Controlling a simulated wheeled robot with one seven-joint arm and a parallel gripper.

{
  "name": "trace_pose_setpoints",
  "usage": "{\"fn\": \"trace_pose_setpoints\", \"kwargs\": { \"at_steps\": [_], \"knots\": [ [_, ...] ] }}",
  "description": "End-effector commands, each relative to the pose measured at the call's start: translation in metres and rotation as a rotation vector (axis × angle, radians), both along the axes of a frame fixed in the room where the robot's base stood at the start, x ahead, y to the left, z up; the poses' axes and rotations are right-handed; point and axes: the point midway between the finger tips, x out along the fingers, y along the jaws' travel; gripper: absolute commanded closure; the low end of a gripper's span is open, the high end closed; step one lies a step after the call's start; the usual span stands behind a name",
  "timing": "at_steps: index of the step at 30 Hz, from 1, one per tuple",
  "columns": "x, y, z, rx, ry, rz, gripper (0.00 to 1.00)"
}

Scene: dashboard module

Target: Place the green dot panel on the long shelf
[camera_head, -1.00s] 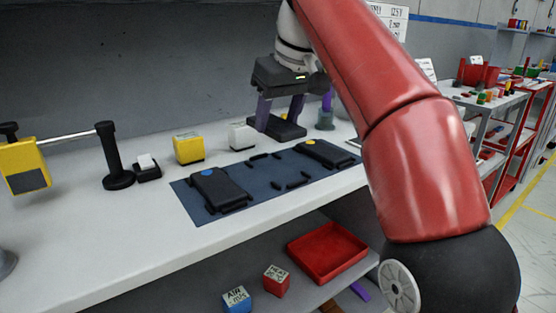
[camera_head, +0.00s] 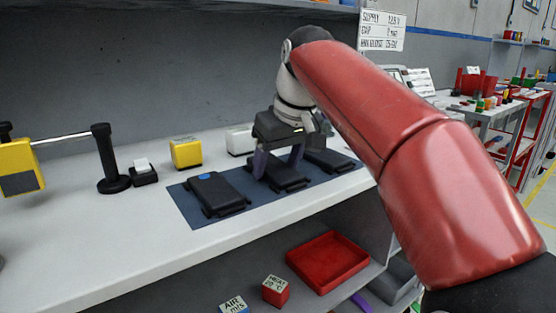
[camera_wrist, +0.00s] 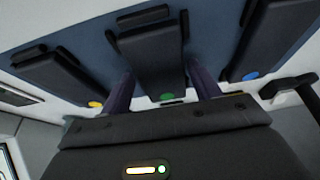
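The green dot panel (camera_head: 288,179) is a flat black panel. It is in the middle of the blue mat, between two similar panels; I cannot tell whether it fully rests there. In the wrist view its green dot faces my gripper (camera_wrist: 160,75) and the panel (camera_wrist: 150,45) lies between the two purple fingers. My gripper (camera_head: 279,162) points down, its fingers at the panel's two sides and seemingly touching them. A shelf edge (camera_head: 240,2) runs along the top of the head view; I cannot tell whether it is the long shelf.
The blue-dot panel (camera_head: 214,192) lies left and another panel (camera_head: 328,161) right on the blue mat (camera_head: 181,205). A yellow block (camera_head: 186,153), a white block (camera_head: 240,140) and a black post (camera_head: 108,160) stand behind. A red tray (camera_head: 328,259) sits below the worktop.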

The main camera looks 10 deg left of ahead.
Motion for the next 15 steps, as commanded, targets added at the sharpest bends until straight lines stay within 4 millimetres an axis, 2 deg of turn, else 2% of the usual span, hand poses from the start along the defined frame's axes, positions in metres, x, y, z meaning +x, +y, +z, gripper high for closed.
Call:
{"fn": "trace_pose_setpoints", "kwargs": {
  "at_steps": [3,10,15],
  "knots": [
    [-0.0002,-0.0001,0.0009,0.002,-0.003,0.0,0.26],
    [-0.0002,0.0,0.0014,0.002,-0.003,0.0,0.26],
    [-0.0005,0.0004,-0.0074,0.002,-0.004,0.001,0.26]
  ]
}}
